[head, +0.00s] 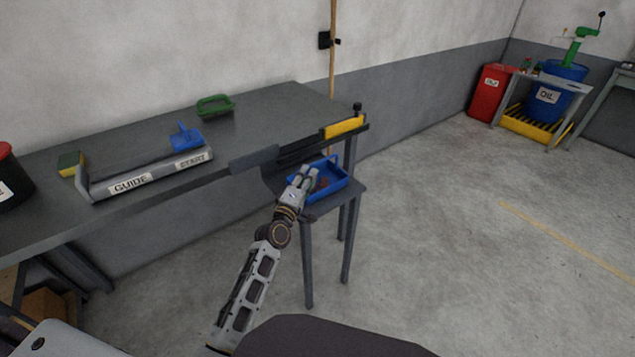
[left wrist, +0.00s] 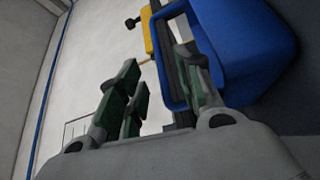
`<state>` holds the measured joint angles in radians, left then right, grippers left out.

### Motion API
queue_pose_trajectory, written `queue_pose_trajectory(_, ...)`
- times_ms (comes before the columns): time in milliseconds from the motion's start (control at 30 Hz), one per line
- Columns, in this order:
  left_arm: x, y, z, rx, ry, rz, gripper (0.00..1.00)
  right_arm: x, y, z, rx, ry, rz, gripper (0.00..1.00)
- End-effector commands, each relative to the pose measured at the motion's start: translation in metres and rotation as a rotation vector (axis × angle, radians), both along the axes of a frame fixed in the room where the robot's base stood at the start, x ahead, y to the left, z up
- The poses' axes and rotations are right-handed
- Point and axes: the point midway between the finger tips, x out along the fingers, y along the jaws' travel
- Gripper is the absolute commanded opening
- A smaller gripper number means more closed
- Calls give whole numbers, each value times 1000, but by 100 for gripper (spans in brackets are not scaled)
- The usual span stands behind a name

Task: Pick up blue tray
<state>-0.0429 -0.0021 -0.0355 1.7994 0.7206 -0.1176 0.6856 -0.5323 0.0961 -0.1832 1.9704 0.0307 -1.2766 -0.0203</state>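The blue tray (head: 334,190) rests on a small grey side stand by the right end of the workbench. Small dark reddish pieces lie in it. My left gripper (head: 307,173) is at the tray's left side. In the left wrist view the fingers (left wrist: 160,95) are spread apart, with green pads. There the tray (left wrist: 250,60) fills the upper right, and one finger overlaps its opening while the other is outside. A strip of tray wall shows between them; I cannot tell whether either finger touches it. My right gripper is not in view.
The grey workbench (head: 250,118) holds a guide rail (head: 130,183), a blue scoop-like piece (head: 186,136), a green tray (head: 214,105) and a sponge (head: 70,162). A yellow-handled tool (head: 344,127) is at the bench's right end, close above the tray. The floor to the right is clear.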

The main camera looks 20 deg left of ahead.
Motion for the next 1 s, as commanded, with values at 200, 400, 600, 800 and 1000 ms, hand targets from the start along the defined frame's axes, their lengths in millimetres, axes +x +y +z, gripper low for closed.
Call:
queue_pose_trajectory(200, 14, -2, 1, -1, 1, -1, 35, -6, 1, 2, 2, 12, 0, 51)
queue_pose_trajectory(400, 17, -2, 2, -1, 0, -1, 35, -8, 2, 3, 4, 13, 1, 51)
queue_pose_trajectory(600, 17, -2, 2, -1, 0, -1, 35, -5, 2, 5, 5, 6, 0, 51)
queue_pose_trajectory(800, 20, -3, 2, -1, 0, 0, 35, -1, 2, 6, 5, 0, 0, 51)
queue_pose_trajectory(1000, 32, -4, 3, -1, -1, 0, 35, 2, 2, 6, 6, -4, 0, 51)
